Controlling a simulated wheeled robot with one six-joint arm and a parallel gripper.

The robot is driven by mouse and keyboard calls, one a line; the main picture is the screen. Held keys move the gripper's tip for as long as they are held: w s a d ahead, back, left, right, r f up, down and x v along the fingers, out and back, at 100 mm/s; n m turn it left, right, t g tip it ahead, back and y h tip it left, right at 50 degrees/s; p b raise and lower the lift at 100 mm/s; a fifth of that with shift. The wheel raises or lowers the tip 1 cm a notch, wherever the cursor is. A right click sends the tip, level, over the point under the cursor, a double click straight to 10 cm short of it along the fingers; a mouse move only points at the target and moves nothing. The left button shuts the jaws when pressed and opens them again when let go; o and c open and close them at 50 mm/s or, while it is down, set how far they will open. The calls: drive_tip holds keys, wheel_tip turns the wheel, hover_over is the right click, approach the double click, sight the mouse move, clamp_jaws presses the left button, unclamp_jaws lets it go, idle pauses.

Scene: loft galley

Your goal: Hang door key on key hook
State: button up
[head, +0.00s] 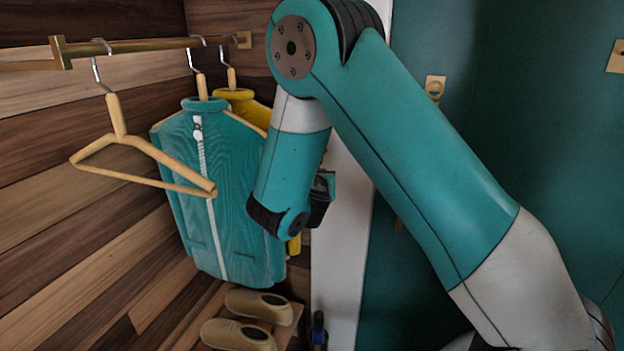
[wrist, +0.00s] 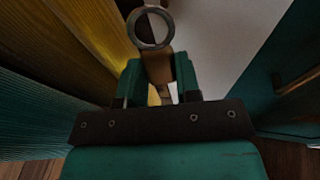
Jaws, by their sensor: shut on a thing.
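My gripper (wrist: 158,75) is shut on the door key (wrist: 150,30), seen in the wrist view. The key's grey ring end stands out beyond the fingertips, and a brown part sits between the fingers. In the head view my gripper (head: 322,190) shows only partly behind my arm, in front of the pale wall strip, and the key cannot be made out. A small brass plate with a ring-like fitting (head: 435,88) is on the teal surface to the right of my arm. I cannot tell whether it is the key hook.
Teal (head: 215,190) and yellow (head: 240,100) garments hang on a brass rail (head: 130,46) at left, beside an empty wooden hanger (head: 118,135). Shoes (head: 250,305) stand below. Another brass plate (head: 616,56) is at the far right. My arm covers much of the middle.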

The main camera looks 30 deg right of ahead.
drive_tip(key=w+d+f+p, duration=0.1)
drive_tip(key=w+d+p, duration=0.1)
drive_tip(key=w+d, duration=0.2)
drive_tip(key=shift+w+d+f, duration=0.15)
drive_tip(key=shift+d, duration=0.65)
idle(0.7)
drive_tip(key=o, duration=1)
drive_tip(key=b+v, duration=0.4)
drive_tip(key=v, duration=1.3)
drive_tip(key=shift+a+b, duration=0.1)
drive_tip(key=shift+b, duration=0.3)
